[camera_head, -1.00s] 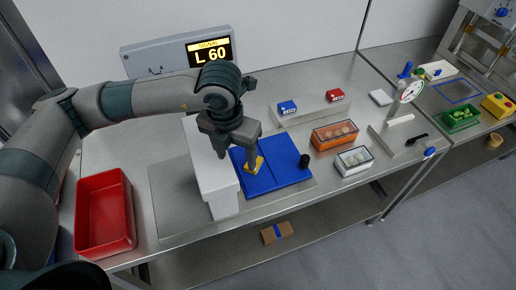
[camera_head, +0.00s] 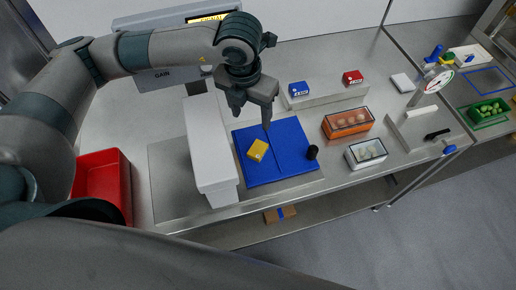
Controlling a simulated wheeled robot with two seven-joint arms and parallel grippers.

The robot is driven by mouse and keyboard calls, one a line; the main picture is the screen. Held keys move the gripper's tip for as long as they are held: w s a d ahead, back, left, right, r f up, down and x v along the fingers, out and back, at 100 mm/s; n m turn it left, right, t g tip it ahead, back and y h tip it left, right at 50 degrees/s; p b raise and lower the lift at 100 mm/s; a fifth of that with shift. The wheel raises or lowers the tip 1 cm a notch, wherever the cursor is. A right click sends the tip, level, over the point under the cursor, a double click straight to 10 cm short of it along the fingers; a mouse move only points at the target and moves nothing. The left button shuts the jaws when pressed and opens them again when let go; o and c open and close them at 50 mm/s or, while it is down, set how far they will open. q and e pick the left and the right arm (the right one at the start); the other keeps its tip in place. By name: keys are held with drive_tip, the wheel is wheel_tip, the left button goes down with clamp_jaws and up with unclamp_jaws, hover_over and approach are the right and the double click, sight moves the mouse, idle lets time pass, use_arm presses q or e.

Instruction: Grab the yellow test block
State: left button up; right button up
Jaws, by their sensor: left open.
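The yellow test block (camera_head: 257,150) lies on the left part of the blue mat (camera_head: 290,160), in clear view and turned at an angle. My left gripper (camera_head: 252,118) is open and empty, its fingers pointing down above the mat's far left corner. In the picture it stands just above the block and apart from it. My right gripper is not in the view.
A white box-shaped housing (camera_head: 209,150) stands close left of the mat. A black cylinder (camera_head: 312,152) stands at the mat's right edge. An orange case (camera_head: 348,122) and a clear-lidded case (camera_head: 366,153) lie further right. A red bin (camera_head: 103,180) is at left.

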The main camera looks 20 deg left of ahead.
use_arm(q)
drive_tip(key=b, duration=0.2)
approach(258, 148)
drive_tip(key=shift+w+a+f+b, duration=0.1)
drive_tip(key=shift+a+f+b, duration=0.1)
drive_tip(key=shift+f+b, duration=0.35)
drive_tip(key=shift+w+a+f+b, duration=0.1)
drive_tip(key=shift+a+f+b, duration=0.05)
drive_tip(key=shift+f+b, duration=0.35)
drive_tip(key=shift+f, duration=0.45)
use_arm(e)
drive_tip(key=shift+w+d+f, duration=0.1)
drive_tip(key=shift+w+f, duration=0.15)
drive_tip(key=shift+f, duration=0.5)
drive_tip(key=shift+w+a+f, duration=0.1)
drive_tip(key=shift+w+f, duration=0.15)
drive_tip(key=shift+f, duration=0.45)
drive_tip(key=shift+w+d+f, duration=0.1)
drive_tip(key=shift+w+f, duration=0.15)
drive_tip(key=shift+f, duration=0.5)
use_arm(q)
drive_tip(key=shift+f, duration=0.15)
